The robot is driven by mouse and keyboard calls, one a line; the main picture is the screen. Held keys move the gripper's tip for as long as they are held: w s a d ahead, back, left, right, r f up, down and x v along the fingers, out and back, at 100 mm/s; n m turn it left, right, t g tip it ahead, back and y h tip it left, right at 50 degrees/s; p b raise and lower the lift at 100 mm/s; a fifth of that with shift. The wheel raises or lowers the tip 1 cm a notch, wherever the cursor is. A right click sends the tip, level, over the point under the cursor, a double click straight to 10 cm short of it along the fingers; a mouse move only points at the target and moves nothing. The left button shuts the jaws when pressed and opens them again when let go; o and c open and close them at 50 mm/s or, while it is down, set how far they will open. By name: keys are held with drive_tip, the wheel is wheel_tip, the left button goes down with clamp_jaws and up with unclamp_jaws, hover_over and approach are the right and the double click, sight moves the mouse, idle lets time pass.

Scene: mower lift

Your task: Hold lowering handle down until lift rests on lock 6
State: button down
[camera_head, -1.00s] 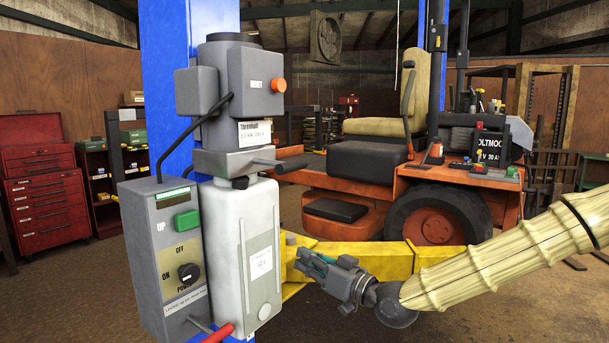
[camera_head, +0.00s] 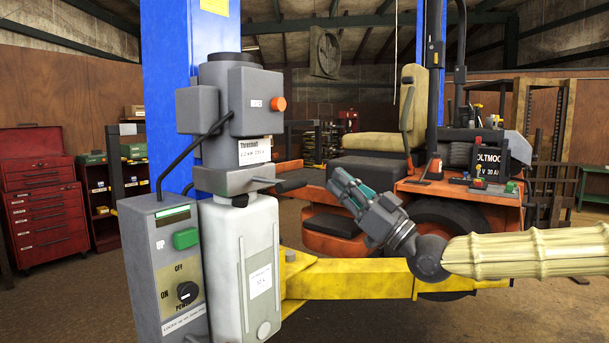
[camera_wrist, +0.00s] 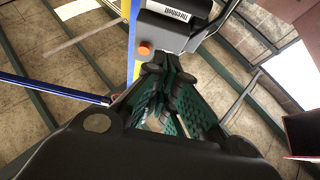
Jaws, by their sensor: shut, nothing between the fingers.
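A dark grey lever (camera_head: 291,184) sticks out to the right from the valve block of the grey pump unit (camera_head: 222,120) on the blue post; it looks like the lowering handle. My gripper (camera_head: 345,182) is shut and empty, a short way right of the lever's end and apart from it, tilted up and left. In the wrist view my gripper's closed fingers (camera_wrist: 165,90) point toward the pump motor (camera_wrist: 180,12) and its orange knob (camera_wrist: 145,47). The lift's yellow arm (camera_head: 345,278) reaches right from the post. The locks and any lock number are not readable.
The grey control box (camera_head: 165,265) with a green button (camera_head: 186,239) and black knob (camera_head: 187,291) stands left of the white tank (camera_head: 240,265). The orange mower (camera_head: 330,240) is behind my gripper. Red tool drawers (camera_head: 45,205) stand far left.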

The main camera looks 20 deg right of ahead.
drive_tip(key=p+x, duration=0.5)
drive_tip(key=x, duration=0.5)
drive_tip(key=shift+w+a+f+p, duration=0.1)
drive_tip(key=shift+f+p, duration=0.15)
drive_tip(key=shift+f, duration=0.4)
drive_tip(key=shift+w+a+f+p, duration=0.15)
drive_tip(key=shift+f+p, duration=0.1)
drive_tip(key=shift+f, duration=0.45)
drive_tip(key=shift+w+a+f+p, duration=0.1)
drive_tip(key=shift+f+p, duration=0.15)
drive_tip(key=shift+f, duration=0.4)
drive_tip(key=shift+d+f, duration=0.1)
